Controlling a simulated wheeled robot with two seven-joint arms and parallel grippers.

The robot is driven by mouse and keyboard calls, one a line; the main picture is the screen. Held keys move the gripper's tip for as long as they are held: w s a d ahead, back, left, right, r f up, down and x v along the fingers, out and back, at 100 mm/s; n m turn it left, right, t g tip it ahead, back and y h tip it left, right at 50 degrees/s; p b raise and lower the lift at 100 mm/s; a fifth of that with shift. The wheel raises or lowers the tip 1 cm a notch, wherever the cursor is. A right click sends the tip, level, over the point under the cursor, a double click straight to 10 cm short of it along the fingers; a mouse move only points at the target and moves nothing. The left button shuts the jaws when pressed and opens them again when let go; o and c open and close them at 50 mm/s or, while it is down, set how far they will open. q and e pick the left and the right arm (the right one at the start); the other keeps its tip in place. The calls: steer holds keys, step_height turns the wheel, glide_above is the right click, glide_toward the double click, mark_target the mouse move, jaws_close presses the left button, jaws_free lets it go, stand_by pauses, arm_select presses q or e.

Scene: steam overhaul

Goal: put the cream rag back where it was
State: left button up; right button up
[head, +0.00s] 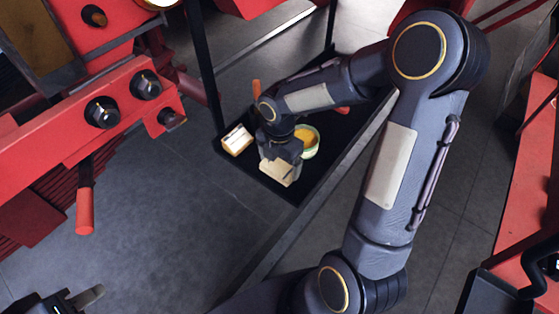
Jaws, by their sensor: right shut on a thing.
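The cream rag (278,173) is a small pale, folded-looking piece at the near edge of a black tray-like shelf (294,194). My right gripper (281,158) reaches down over the shelf and is shut on the rag. The gripper hides the rag's upper part, and I cannot tell whether the rag touches the shelf. My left gripper (82,298) shows only partly at the bottom left corner, away from the shelf. I cannot tell whether its fingers are apart.
A green-rimmed bowl with orange contents (307,139) stands right beside my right gripper. A cream-and-brown block (237,140) lies at the shelf's left corner. Orange-red handles show behind. Red machinery with dark bolts (102,112) fills the left. Grey floor lies below.

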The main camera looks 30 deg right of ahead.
mark_target(280, 166)
steer(key=shift+f, duration=0.1)
steer(key=o, duration=0.7)
step_height(280, 166, up, 12)
steer(key=shift+s+a+r+m+t+y, duration=0.25)
steer(key=shift+s+a+m+t+y, duration=0.6)
steer(key=shift+s+m, duration=2.6)
steer(key=shift+s+a+r+m+t+y, duration=0.2)
steer(key=shift+s+a+m+t+y, duration=0.55)
steer(key=shift+s+m, duration=2.7)
steer(key=shift+s+a+r+m+t+y, duration=0.4)
steer(key=shift+s+m+t, duration=1)
steer(key=shift+m, duration=3.9)
steer(key=shift+s+a+f, duration=0.1)
steer(key=shift+s+f, duration=0.05)
steer(key=shift+s, duration=0.05)
